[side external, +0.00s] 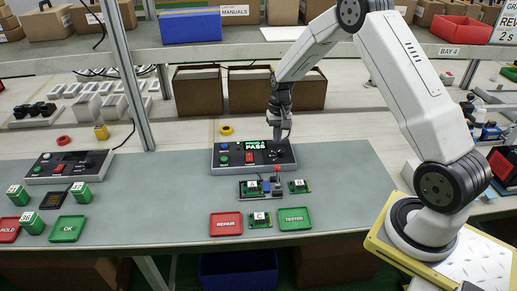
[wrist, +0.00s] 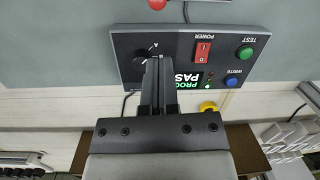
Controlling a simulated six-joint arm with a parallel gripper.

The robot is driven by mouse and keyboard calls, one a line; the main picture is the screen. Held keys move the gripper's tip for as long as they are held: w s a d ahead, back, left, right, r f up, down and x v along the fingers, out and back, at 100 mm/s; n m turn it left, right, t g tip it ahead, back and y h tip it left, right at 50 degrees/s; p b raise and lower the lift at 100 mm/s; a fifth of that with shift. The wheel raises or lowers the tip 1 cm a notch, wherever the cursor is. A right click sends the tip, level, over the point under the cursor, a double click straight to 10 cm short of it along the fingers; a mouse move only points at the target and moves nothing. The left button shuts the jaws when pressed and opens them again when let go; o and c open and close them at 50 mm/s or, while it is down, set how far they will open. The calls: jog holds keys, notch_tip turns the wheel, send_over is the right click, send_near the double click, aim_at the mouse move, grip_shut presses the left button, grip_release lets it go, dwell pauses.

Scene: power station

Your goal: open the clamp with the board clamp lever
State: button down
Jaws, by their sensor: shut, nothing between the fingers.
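My gripper (side external: 279,138) is shut and empty, pointing down over the right part of the dark control box (side external: 228,170). In the wrist view its fingertips (wrist: 157,62) are together beside a black dial on the box (wrist: 254,81); I cannot tell if they touch it. The clamp lever's red knob (side external: 277,168) stands in front of the box, and a red ball, apparently this knob, shows at the wrist view's top edge (wrist: 157,4). The small board clamp (side external: 266,187) lies below it, with a green board (side external: 251,188) at its left. The lever is apart from my gripper.
Another green board (side external: 299,186) lies right of the clamp. A red REPAIR tray (side external: 226,224), a third board (side external: 260,219) and a green TESTED tray (side external: 294,219) lie in front. The box's display reads PASS. The mat (side external: 350,190) is clear to the right.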

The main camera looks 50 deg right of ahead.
aim_at(277, 166)
jog(key=shift+f, duration=0.15)
jog(key=shift+s+a+f, duration=0.1)
jog(key=shift+a+f, duration=0.1)
jog(key=shift+f, duration=1.4)
jog(key=shift+s+a+f, duration=0.1)
jog(key=shift+a+f, duration=0.15)
jog(key=shift+f, duration=1.35)
jog(key=shift+s+a+f, duration=0.1)
jog(key=shift+a+f, duration=0.1)
jog(key=shift+f, duration=1.4)
jog(key=shift+s+a+r+t+h, duration=0.35)
jog(key=shift+a+r+t+h, duration=0.1)
jog(key=shift+t+h, duration=0.25)
jog(key=shift+s+a+r+t+h, duration=0.2)
jog(key=shift+s+a+t+h, duration=0.1)
jog(key=shift+t+h, duration=0.1)
jog(key=shift+s+a+r, duration=0.25)
jog(key=shift+s+a, duration=0.3)
jog(key=shift+s, duration=0.05)
jog(key=shift+s+a+r, duration=0.25)
jog(key=shift+s+a, duration=0.3)
jog(key=shift+r, duration=0.2)
jog(key=shift+r, duration=0.55)
